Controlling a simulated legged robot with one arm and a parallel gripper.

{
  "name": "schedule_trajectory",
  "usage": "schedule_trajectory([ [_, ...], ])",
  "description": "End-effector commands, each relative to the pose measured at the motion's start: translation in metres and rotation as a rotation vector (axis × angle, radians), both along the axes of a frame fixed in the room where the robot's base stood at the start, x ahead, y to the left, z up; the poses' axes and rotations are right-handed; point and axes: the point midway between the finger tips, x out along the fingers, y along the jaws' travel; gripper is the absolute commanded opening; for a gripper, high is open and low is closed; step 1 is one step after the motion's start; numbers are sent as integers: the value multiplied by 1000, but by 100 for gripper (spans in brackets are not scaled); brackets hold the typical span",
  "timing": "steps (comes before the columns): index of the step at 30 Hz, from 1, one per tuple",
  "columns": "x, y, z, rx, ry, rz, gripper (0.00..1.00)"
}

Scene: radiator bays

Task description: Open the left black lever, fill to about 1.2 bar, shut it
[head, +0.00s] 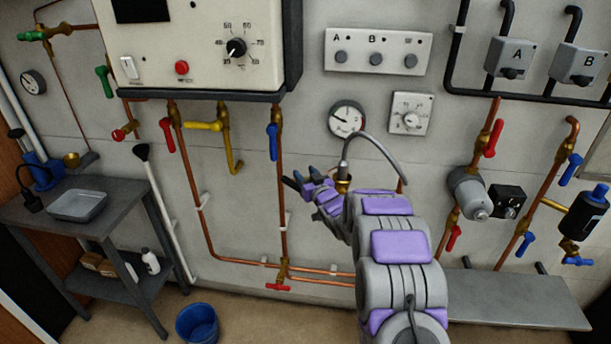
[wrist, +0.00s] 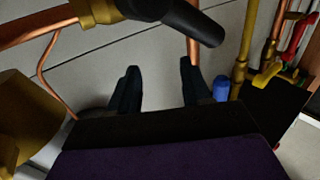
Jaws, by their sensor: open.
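A black lever (wrist: 192,22) on a brass valve body (wrist: 97,10) shows at the top of the wrist view, slanting down to the right. My gripper (wrist: 160,88) is open, its two dark fingers apart and empty below the lever. I see no contact with it. In the head view my gripper (head: 293,181) is in front of the wall beside the brass fitting (head: 343,184) of the grey hose (head: 378,142). My arm hides much of that area, and I cannot make out the levers there. The round pressure gauge (head: 347,119) is above; its exact reading is too small to tell.
The boiler (head: 205,45) overhangs at upper left. A copper pipe with a blue lever (head: 273,141) runs down left of my gripper; a blue lever also shows in the wrist view (wrist: 221,88). A grey bench (head: 515,300) is at lower right, a blue bucket (head: 197,323) on the floor.

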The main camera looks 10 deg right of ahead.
Motion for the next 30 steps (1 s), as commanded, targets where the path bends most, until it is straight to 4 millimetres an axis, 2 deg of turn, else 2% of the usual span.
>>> schedule_trajectory([
  [8,-17,-5,2,-1,-1,0,48],
  [30,-135,-40,-1,0,3,-2,48],
])
